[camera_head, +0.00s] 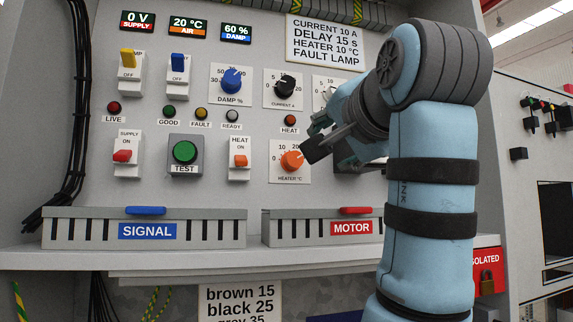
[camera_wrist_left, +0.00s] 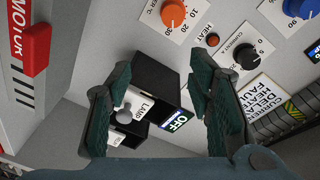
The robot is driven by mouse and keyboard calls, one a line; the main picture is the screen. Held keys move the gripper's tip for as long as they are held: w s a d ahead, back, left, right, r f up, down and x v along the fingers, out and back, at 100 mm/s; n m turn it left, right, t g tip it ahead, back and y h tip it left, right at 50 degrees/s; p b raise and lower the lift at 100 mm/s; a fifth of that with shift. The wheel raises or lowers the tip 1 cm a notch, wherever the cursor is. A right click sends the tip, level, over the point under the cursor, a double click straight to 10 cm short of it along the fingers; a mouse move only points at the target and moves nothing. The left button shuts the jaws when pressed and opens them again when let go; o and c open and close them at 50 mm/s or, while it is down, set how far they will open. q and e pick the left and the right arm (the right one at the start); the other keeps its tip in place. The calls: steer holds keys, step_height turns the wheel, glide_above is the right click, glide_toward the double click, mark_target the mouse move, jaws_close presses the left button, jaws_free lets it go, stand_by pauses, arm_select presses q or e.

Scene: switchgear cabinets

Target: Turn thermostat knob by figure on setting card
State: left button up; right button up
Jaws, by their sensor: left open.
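The orange heater knob (camera_head: 292,160) sits on a white scale plate low on the panel. In the left wrist view the knob (camera_wrist_left: 173,13) is at the top, above the fingers and outside them. The setting card (camera_head: 325,40) reads CURRENT 10 A, DELAY 15 S, HEATER 10 °C, FAULT LAMP. Part of it shows in the left wrist view (camera_wrist_left: 262,97). My left gripper (camera_head: 335,148) is just right of the heater knob. In its wrist view it (camera_wrist_left: 160,78) is open and empty, with a black box labelled LAMP beyond the fingers. The knob's exact pointer setting is unclear.
A black current knob (camera_head: 284,86) and a blue damp knob (camera_head: 232,80) sit above. The delay dial is mostly hidden by my arm. A heat switch (camera_head: 240,159) is left of the heater knob. The MOTOR cover (camera_head: 310,228) projects below it.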

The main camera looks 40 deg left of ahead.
mark_target(296, 159)
arm_select(q)
steer(key=w+a+p, duration=0.1)
steer(key=w+a, duration=0.1)
steer(key=a, duration=0.2)
steer(key=w+a+g+y+p, duration=0.1)
steer(key=w+a, duration=0.1)
steer(key=a, duration=0.2)
steer(key=w+a+g+p, duration=0.1)
steer(key=a+p, duration=0.1)
steer(key=a, duration=0.2)
steer(key=shift+w+a+f+n+y, duration=0.2)
steer(key=shift+w+n+y, duration=0.2)
steer(key=shift+d, duration=0.2)
steer(key=shift+c, duration=0.7)
jaws_close()
